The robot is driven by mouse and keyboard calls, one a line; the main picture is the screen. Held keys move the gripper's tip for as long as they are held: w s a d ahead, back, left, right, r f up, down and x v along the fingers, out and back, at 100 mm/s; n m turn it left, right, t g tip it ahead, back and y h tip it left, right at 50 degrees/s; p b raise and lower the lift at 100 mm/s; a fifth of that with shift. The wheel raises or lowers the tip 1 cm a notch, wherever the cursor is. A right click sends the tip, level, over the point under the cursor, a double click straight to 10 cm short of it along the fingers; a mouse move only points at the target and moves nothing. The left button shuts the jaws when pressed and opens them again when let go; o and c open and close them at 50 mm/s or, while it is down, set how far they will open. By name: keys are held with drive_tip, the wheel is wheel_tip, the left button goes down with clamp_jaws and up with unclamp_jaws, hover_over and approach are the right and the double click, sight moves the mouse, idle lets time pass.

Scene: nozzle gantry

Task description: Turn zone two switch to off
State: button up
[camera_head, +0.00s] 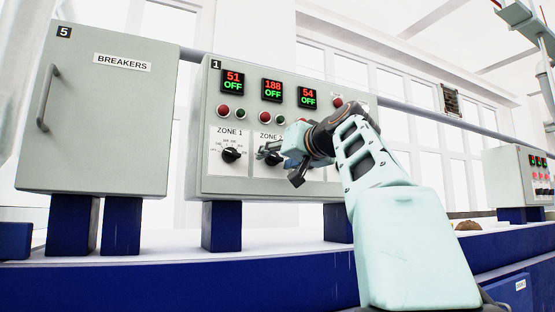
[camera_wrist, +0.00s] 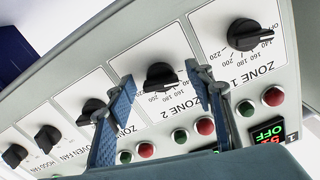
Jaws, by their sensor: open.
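The zone 2 switch (camera_wrist: 161,77) is a black rotary knob on a white dial plate, seen upside down in the wrist view. Its handle lies roughly crosswise in that picture; I cannot tell which mark it points to. My gripper (camera_wrist: 160,74) is open, with one blue-grey finger on each side of this knob. I see no clear contact. In the head view my gripper (camera_head: 272,152) is in front of the zone 2 plate (camera_head: 264,134) and hides its knob. The zone 2 display (camera_head: 272,90) above reads 188 and OFF.
The zone 1 knob (camera_head: 231,155) is close by on the left in the head view, and right in the wrist view (camera_wrist: 250,35). Red and green buttons (camera_wrist: 205,126) sit near the fingers. More knobs (camera_wrist: 47,138) line the panel. A breakers cabinet (camera_head: 110,125) stands left.

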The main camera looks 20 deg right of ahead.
drive_tip(key=s, duration=0.7)
drive_tip(key=shift+s+d, duration=0.15)
drive_tip(key=shift+s, duration=0.1)
idle(0.4)
